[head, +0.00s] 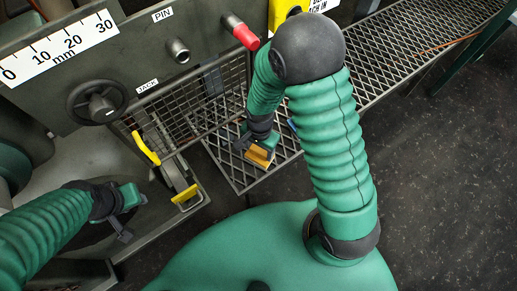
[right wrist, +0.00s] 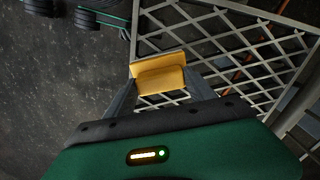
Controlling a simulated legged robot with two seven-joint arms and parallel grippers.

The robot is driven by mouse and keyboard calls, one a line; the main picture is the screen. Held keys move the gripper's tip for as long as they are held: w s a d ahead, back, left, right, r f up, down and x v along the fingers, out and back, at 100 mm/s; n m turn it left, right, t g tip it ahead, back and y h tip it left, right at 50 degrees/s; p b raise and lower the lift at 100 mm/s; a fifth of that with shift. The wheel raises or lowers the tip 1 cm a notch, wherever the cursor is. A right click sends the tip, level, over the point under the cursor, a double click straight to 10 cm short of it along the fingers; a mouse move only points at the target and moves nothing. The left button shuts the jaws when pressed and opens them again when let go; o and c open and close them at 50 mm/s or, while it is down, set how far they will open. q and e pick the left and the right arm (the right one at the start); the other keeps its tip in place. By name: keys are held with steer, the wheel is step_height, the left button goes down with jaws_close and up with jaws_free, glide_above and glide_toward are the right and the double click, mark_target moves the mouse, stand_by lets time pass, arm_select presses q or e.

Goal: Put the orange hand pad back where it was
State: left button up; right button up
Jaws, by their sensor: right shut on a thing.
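The orange hand pad (head: 258,157) is held in my right gripper (head: 256,149), just above a metal mesh platform (head: 225,165). In the right wrist view, the pad (right wrist: 159,78) sits between the two grey fingers of the right gripper (right wrist: 160,92), with the mesh behind it. I cannot tell whether the pad touches the mesh. My left gripper (head: 138,206) is at the lower left of the head view, by the machine's base. Its fingers look spread apart and hold nothing.
A wire guard (head: 184,108) stands left of the right gripper. Yellow-handled jack parts (head: 146,148) are below it. A red-tipped pin (head: 240,32), a black knob (head: 98,101) and a millimetre scale (head: 58,47) are on the machine. Dark floor (head: 440,180) is clear at right.

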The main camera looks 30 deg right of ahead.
steer(key=shift+w+d+f, duration=0.15)
steer(key=shift+w+d, duration=0.2)
steer(key=shift+w, duration=0.25)
steer(key=shift+w+d+f, duration=0.15)
steer(key=shift+w+d, duration=0.2)
steer(key=shift+w, duration=0.25)
step_height(320, 180, down, 3)
steer(key=shift+r+b, duration=0.1)
steer(key=shift+b, duration=0.8)
steer(key=shift+f, duration=0.35)
steer(key=shift+c, duration=0.9)
steer(key=shift+a+r, duration=0.1)
steer(key=shift+r, duration=0.1)
jaws_close()
steer(key=o, duration=1.3)
jaws_free()
steer(key=o, duration=0.5)
steer(key=shift+f, duration=0.1)
